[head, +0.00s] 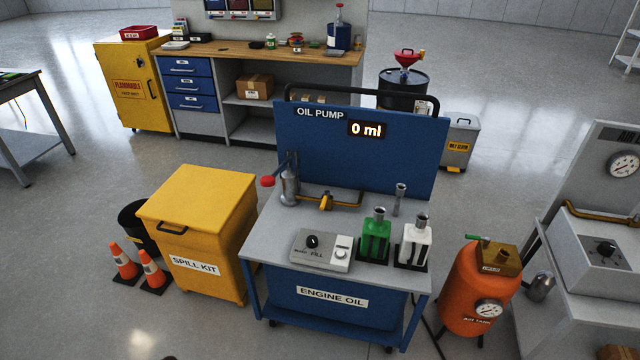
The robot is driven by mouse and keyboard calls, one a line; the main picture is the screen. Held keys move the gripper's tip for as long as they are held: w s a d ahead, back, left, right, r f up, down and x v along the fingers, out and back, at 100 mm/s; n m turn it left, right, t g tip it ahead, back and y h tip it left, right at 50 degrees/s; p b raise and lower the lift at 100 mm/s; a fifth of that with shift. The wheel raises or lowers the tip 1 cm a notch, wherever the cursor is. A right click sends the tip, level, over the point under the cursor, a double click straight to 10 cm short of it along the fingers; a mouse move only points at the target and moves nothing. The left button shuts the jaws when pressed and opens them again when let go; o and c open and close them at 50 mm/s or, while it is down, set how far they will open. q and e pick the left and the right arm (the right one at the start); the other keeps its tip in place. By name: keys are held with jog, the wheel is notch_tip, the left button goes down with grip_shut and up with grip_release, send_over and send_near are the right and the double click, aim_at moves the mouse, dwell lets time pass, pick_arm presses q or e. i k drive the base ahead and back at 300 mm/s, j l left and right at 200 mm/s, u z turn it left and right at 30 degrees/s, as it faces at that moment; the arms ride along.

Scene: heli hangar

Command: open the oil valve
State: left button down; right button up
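The oil pump cart (341,271) stands in the middle, blue with a grey top and an ENGINE OIL label. Its back panel (390,165) reads OIL PUMP, and a display (367,129) shows 0 ml. On the top is a grey hand pump (289,187) with a red-ended lever. A brass pipe runs right from it, with a small yellow valve (326,201) on it. The valve is too small to tell whether it is open or shut. Neither of my grippers can be made out in the head view.
On the cart top are a FILL control box (321,250), a green can (375,238) and a white can (413,244). A yellow spill kit bin (198,215) and cones stand left. An orange tank (468,290) stands right.

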aim_at(327, 193)
jog(key=i+j+z, duration=0.15)
jog(key=i+j, duration=0.2)
jog(key=i, duration=0.25)
jog(key=i+j+z, duration=0.15)
jog(key=i+j, duration=0.25)
jog(key=i, duration=0.15)
